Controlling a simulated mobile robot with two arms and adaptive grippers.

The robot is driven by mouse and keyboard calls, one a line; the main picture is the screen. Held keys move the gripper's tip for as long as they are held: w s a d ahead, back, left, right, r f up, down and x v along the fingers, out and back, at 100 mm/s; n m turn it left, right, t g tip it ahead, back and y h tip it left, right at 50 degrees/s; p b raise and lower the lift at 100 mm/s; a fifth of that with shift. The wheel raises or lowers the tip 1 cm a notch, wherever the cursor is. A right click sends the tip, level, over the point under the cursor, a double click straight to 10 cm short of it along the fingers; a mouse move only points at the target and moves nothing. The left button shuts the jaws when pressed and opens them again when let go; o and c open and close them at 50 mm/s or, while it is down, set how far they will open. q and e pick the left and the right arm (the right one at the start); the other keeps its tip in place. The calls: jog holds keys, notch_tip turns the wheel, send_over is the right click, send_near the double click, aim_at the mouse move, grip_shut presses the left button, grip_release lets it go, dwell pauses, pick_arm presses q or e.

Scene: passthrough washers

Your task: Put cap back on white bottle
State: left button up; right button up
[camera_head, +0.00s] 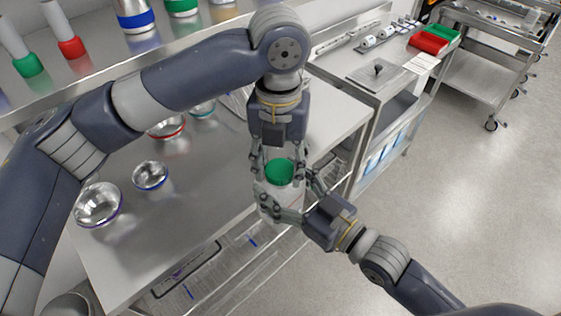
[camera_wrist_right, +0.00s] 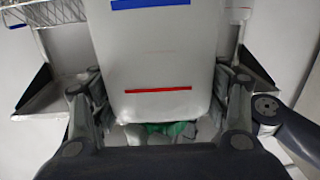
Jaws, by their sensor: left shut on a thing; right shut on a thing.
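The green cap (camera_head: 279,171) is at the top of the white bottle (camera_head: 284,198), above the table's right front edge. I cannot tell whether it is seated or just above the neck. My left gripper (camera_head: 280,180) comes from above, shut with its fingers around the cap. My right gripper (camera_head: 288,193) comes from the lower right, shut on the bottle, with its fingers on both sides. In the right wrist view, a white surface (camera_wrist_right: 155,60) with a blue and a red stripe fills the middle between the fingers. A bit of green (camera_wrist_right: 182,130) shows below it, mostly hidden.
Metal bowls (camera_head: 98,205) (camera_head: 150,176) stand on the steel table (camera_head: 190,215) to the left. A shelf above holds bottles with coloured bands (camera_head: 134,16). A cart (camera_head: 375,85) stands behind on the right. The floor (camera_head: 470,220) at right is clear.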

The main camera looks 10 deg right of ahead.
pick_arm(q)
jog(key=m, duration=0.5)
jog(key=shift+w+a, duration=0.1)
jog(key=shift+w, duration=0.05)
jog(key=m, duration=0.5)
jog(key=o, duration=0.7)
jog(key=shift+o, duration=0.2)
jog(key=shift+r, duration=2.25)
jog(key=shift+c, duration=0.2)
